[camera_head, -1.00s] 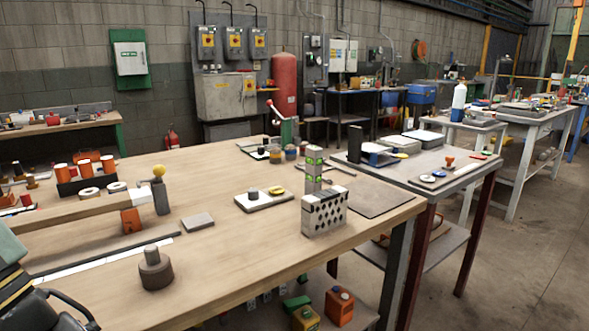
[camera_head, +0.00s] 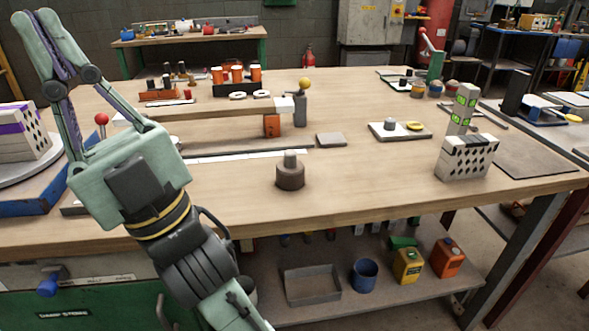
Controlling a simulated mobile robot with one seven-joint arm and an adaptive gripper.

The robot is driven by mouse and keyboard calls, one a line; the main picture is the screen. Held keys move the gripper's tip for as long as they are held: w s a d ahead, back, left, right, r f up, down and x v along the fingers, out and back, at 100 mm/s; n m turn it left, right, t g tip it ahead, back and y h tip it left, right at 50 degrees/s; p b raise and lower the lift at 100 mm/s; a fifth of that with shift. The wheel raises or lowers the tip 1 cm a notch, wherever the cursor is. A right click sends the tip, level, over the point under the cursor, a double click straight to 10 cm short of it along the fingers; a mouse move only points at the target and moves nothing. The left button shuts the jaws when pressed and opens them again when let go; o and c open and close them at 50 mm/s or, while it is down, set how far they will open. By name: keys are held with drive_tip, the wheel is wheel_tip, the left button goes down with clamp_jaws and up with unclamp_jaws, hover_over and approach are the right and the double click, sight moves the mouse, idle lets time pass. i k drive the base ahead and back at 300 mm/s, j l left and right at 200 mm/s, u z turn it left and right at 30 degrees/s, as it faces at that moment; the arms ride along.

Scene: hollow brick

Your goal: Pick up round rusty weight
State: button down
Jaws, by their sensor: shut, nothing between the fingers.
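The round rusty weight (camera_head: 290,178) is a squat dark brown cylinder with a narrower grey knob on top. It stands upright on the wooden workbench (camera_head: 350,190), near the front edge and close to the middle of the view. My gripper (camera_head: 35,14) is at the upper left, pointing up, with its pale green fingers shut and empty. It is well to the left of the weight and apart from it. Nothing hides the weight.
A raised wooden shelf (camera_head: 190,118) and a flat grey plate (camera_head: 331,139) lie behind the weight. A white perforated hollow brick (camera_head: 466,158) stands to the right. A purple-striped brick (camera_head: 22,132) sits at far left. The bench around the weight is clear.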

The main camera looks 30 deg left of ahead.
sight(290, 172)
drive_tip(key=l+u, duration=0.45)
drive_tip(key=u, duration=0.3)
drive_tip(key=i+j, duration=0.15)
drive_tip(key=j, duration=0.15)
drive_tip(key=i+j, duration=0.1)
drive_tip(key=j, duration=0.2)
